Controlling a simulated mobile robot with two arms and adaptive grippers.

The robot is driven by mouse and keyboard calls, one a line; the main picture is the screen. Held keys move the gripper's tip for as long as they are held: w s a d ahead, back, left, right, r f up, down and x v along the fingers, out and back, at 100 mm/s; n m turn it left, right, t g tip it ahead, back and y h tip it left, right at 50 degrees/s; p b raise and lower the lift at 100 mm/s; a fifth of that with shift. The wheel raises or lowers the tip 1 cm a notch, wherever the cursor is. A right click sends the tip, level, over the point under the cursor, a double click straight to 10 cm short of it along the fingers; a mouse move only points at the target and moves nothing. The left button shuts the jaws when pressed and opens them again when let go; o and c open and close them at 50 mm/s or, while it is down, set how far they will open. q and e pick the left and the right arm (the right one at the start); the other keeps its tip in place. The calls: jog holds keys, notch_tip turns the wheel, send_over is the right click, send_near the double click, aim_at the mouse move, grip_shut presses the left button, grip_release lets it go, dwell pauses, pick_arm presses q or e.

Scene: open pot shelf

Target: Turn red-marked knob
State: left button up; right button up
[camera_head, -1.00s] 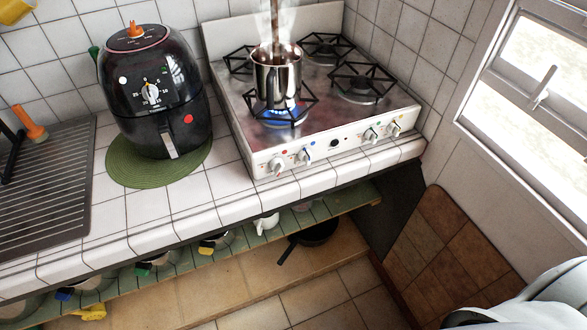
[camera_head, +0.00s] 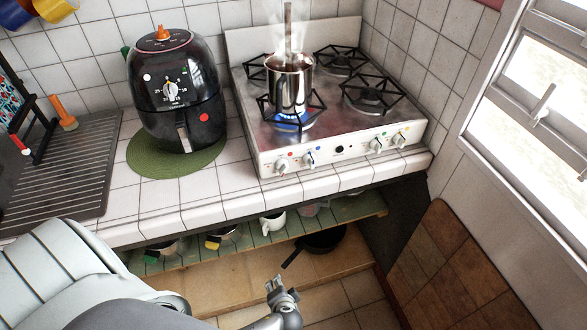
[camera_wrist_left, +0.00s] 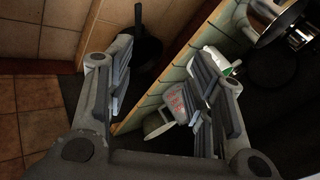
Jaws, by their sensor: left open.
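The stove (camera_head: 340,151) has several knobs along its white front panel. The leftmost knob (camera_head: 282,167) has a red dot beside it. The knob to its right (camera_head: 308,159) has a blue dot; green and yellow-marked knobs are farther right. My left gripper (camera_head: 276,284) is low in front of the counter, well below the red-marked knob and not touching it. In the left wrist view its fingers (camera_wrist_left: 160,88) are spread with nothing held between them. No knob can be made out in that view. My right gripper is not in view.
A steaming metal pot (camera_head: 289,84) stands over a blue flame. A black air fryer (camera_head: 176,85) stands left on a green mat (camera_head: 150,163).

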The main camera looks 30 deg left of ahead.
pick_arm(q)
jog(key=w+r+n+t+y, duration=0.1)
jog(key=w+r+t+y, duration=0.1)
jog(key=w+r, duration=0.5)
jog(key=w+r+n+t+y, duration=0.1)
jog(key=w+r+n+t, duration=0.1)
jog(key=r, duration=0.8)
jog(key=n+t+y+p, duration=0.1)
jog(key=n+t+y, duration=0.1)
jog(key=n+y, duration=0.3)
send_near(286, 170)
jog(key=p+x, duration=0.3)
jog(key=x, duration=0.5)
jog(key=shift+w+a+r, duration=0.1)
jog(key=shift+r, duration=0.05)
jog(key=shift+p+x, duration=0.35)
jog(key=shift+x, duration=0.45)
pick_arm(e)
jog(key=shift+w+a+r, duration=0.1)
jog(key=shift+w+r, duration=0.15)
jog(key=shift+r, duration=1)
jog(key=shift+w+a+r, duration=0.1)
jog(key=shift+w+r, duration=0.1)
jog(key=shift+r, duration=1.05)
pick_arm(q)
jog(key=shift+c, duration=0.2)
jog(key=c, duration=0.9)
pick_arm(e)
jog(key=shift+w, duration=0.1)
